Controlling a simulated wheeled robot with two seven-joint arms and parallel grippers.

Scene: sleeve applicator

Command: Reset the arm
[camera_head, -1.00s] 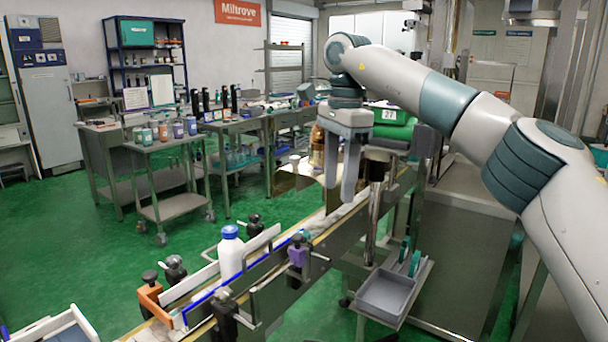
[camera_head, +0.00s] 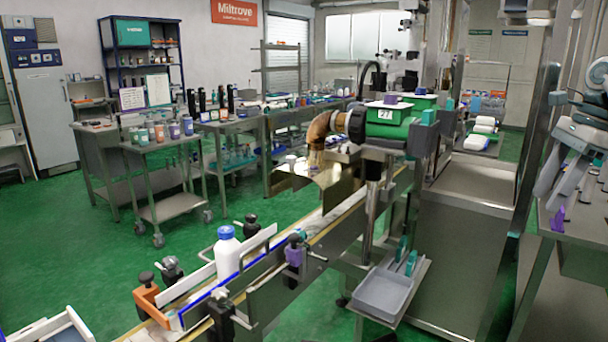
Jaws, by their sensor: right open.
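My right arm is now at the right edge of the head view, mostly cut off by the frame. Its gripper (camera_head: 549,197) points down and left, with two pale grey fingers apart and nothing visible between them. It hangs over or in front of the metal bench at the right; I cannot tell how far above it is. My left gripper is out of view. A white bottle with a blue cap (camera_head: 227,252) stands upright on the conveyor (camera_head: 262,268), between the guide rails, far from the gripper.
A green-topped machine head (camera_head: 388,130) with a brown curved part (camera_head: 322,130) stands over the conveyor. A grey tray (camera_head: 382,293) hangs at its side. A metal bench (camera_head: 590,217) is at the right, with a small purple item (camera_head: 558,219). A cart of jars (camera_head: 160,142) stands back left. Green floor at left is clear.

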